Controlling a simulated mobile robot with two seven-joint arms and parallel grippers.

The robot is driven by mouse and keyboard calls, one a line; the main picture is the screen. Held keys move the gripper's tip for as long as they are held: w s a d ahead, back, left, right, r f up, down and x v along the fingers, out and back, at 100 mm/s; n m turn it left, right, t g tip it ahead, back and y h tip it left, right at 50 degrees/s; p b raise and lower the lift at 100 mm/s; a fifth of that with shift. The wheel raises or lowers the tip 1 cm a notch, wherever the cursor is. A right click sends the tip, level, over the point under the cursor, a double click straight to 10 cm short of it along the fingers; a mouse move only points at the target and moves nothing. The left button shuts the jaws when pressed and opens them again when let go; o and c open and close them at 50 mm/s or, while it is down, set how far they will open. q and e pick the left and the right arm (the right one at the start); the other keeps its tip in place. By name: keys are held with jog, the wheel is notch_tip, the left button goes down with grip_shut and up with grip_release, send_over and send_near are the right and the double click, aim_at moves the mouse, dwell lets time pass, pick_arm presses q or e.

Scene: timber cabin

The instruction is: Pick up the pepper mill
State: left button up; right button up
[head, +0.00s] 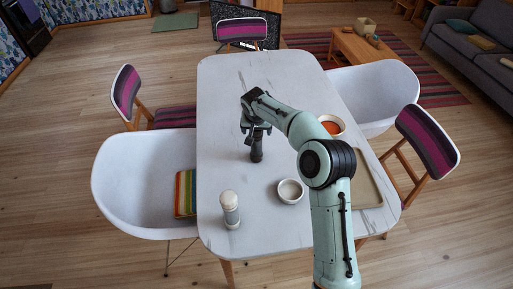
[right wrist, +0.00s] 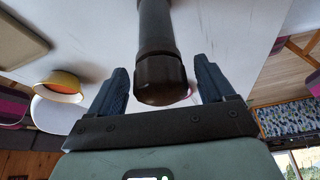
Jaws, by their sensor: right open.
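The dark pepper mill (head: 256,152) stands upright on the white marble table (head: 225,100), below my right gripper (head: 256,128). In the right wrist view, the mill (right wrist: 158,50) has its rounded dark end between the two spread fingers of the right gripper (right wrist: 161,66). Gaps show on both sides of it, so the fingers look apart from it. The right gripper is open. Part of the mill's top is hidden by the gripper in the head view. My left gripper is not in view.
A white-topped shaker (head: 230,211) stands near the table's front left. A small white bowl (head: 290,191) is right of it. A bowl with orange inside (head: 332,126) and a tray (head: 370,184) lie at the right, partly behind my arm. Chairs surround the table; its far half is clear.

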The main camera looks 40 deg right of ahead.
jog(key=shift+w+d+f, duration=0.1)
jog(key=shift+w+f, duration=0.15)
jog(key=shift+f, duration=0.3)
jog(key=shift+s, duration=0.1)
jog(key=shift+r, duration=0.1)
grip_shut()
